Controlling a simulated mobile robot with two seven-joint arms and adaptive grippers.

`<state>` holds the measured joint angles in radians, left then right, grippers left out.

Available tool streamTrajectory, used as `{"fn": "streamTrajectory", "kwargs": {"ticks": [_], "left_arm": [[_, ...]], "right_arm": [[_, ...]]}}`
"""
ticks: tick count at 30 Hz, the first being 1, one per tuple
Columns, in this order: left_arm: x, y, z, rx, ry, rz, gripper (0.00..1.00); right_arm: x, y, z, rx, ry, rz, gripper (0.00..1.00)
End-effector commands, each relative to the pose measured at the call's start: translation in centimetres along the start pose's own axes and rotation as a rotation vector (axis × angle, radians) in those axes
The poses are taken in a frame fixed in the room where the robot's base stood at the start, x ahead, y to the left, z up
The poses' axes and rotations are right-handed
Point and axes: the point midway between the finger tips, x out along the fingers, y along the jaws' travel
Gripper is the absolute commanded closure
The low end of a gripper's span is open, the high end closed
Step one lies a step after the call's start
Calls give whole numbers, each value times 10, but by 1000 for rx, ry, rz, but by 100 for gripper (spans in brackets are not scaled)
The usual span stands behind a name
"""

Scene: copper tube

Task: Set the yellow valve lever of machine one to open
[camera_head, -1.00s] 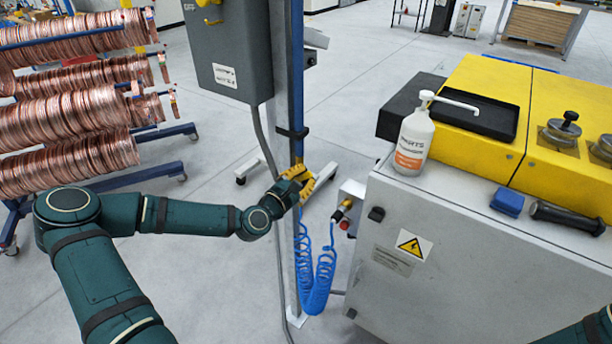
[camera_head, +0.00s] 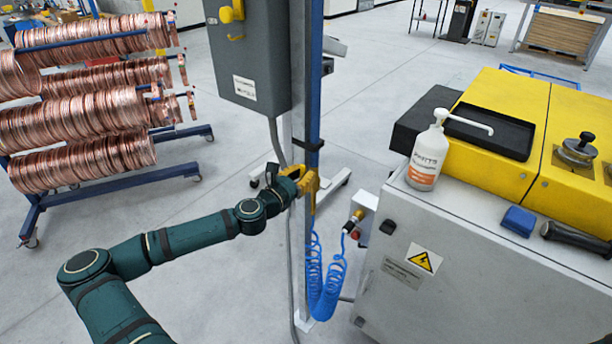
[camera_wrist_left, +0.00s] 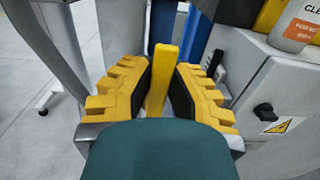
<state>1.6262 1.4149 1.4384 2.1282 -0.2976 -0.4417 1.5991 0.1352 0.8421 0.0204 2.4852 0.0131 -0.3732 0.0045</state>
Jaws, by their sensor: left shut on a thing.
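My left gripper (camera_head: 306,182) is at the blue and grey post, just above the blue coiled hose (camera_head: 325,285). In the left wrist view its yellow toothed fingers with dark pads stand on both sides of the yellow valve lever (camera_wrist_left: 161,72). The gripper is shut on the lever. The lever appears as a straight yellow bar between the pads. In the head view the fingers hide most of the lever, so its exact angle is hard to tell there. My right gripper is not in view.
A grey box (camera_head: 250,60) with a yellow knob is on the post above the gripper. A white cabinet with a yellow top (camera_head: 505,95) and a dispenser bottle (camera_head: 428,155) stands at right. A rack of copper coils (camera_head: 85,125) stands at left. The floor between is clear.

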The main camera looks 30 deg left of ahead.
Motion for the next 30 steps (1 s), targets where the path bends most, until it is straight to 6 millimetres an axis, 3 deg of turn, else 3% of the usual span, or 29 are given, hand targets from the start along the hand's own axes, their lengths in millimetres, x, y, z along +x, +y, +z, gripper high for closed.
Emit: {"fn": "streamTrajectory", "kwargs": {"ticks": [19,20,21,22,30], "left_arm": [[0,4,-2,-48,3,2,100],[0,4,-2,-48,3,2,72],[0,4,-2,-48,3,2,58],[0,4,-2,-47,3,2,52],[0,3,-1,-46,2,0,52]], "right_arm": [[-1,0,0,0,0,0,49],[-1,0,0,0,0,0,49],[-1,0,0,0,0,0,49],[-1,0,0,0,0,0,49],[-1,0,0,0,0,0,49]]}}
